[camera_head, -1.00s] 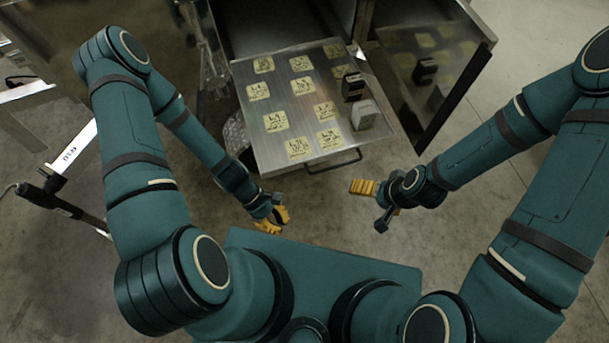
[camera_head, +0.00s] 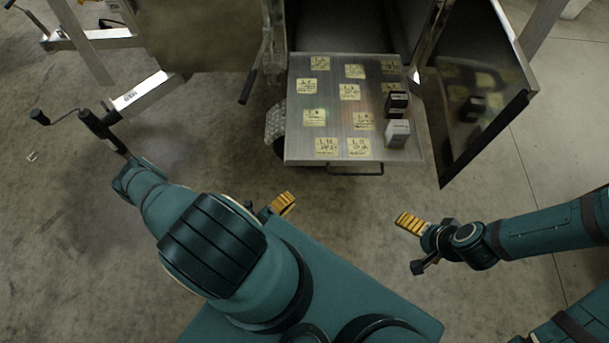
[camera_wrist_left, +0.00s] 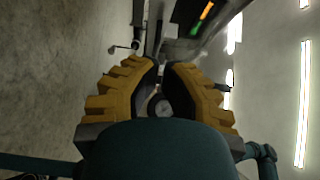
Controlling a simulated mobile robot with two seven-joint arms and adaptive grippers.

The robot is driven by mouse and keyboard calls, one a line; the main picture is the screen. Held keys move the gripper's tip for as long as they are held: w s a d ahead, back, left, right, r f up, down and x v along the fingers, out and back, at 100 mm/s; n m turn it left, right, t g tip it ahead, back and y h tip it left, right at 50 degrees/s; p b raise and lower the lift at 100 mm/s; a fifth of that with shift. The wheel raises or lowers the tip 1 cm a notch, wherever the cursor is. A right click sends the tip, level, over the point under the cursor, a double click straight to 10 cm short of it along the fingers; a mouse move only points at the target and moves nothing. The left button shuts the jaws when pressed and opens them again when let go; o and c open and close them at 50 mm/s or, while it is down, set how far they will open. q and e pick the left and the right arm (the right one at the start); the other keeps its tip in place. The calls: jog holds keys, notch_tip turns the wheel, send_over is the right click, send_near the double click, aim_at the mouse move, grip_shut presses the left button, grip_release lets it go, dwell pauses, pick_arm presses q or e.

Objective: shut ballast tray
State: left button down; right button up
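The ballast tray (camera_head: 338,130) is a metal drawer pulled out of the trailer, with yellow labelled squares on its floor. A black block (camera_head: 397,104) and a grey block (camera_head: 397,133) stand on its right side. Its dark bar handle (camera_head: 355,171) is on the front edge. My left gripper (camera_head: 281,204) is below the tray's front left corner in the picture, apart from it and partly hidden by my arm. In the left wrist view its yellow-padded fingers (camera_wrist_left: 159,68) are apart with nothing between them. My right gripper (camera_head: 414,243) is open and empty, below right of the tray.
An open metal door (camera_head: 478,100) stands right of the tray, reflecting its labels. A wheel (camera_head: 275,127) is at the tray's left. A metal drawbar with a crank (camera_head: 95,122) lies to the left. The floor in front of the tray is clear.

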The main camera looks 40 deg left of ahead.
pick_arm(q)
send_near(317, 162)
jog(key=w+d, duration=0.3)
jog(key=d, duration=0.1)
jog(key=w+a, duration=0.1)
jog(key=w+a+b, duration=0.1)
jog(key=shift+w+a+f, duration=0.1)
jog(key=shift+w+f, duration=0.05)
jog(key=shift+w, duration=0.2)
jog(key=shift+w+a+b, duration=0.2)
jog(key=shift+w+b, duration=0.1)
jog(key=shift+w, duration=0.05)
jog(key=shift+a, duration=0.1)
